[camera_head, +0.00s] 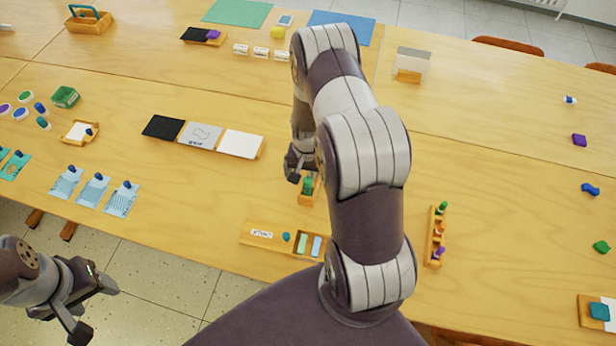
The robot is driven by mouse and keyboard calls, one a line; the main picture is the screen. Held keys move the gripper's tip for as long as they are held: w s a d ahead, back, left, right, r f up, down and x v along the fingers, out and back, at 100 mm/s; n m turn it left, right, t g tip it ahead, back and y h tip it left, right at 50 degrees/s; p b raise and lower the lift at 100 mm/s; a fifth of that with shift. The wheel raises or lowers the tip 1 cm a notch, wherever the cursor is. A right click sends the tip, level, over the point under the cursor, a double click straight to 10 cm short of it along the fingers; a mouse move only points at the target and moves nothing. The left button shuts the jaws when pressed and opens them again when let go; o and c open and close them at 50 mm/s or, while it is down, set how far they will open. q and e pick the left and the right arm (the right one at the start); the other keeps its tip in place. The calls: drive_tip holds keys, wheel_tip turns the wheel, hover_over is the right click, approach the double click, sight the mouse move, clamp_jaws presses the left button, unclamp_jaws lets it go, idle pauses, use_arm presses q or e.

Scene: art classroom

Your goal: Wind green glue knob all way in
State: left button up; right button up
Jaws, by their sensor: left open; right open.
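A small green piece (308,184), which looks like the green glue knob, sits in a small wooden holder (307,200) near the middle of the table. My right gripper (293,177) is open just above and to the left of it. I cannot tell whether its fingers touch the knob, and my own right arm covers the area just right of the holder. My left gripper (98,307) is open and empty, low at the left, over the floor in front of the table.
A wooden rack (436,238) with a green and a purple piece stands to the right. A wooden tray (268,236) with coloured pieces lies in front of the holder. Black, grey and white panels (202,135) lie to the left.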

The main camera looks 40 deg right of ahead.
drive_tip(key=shift+r+p, duration=1.9)
drive_tip(key=shift+r, duration=0.75)
drive_tip(key=shift+f, duration=0.1)
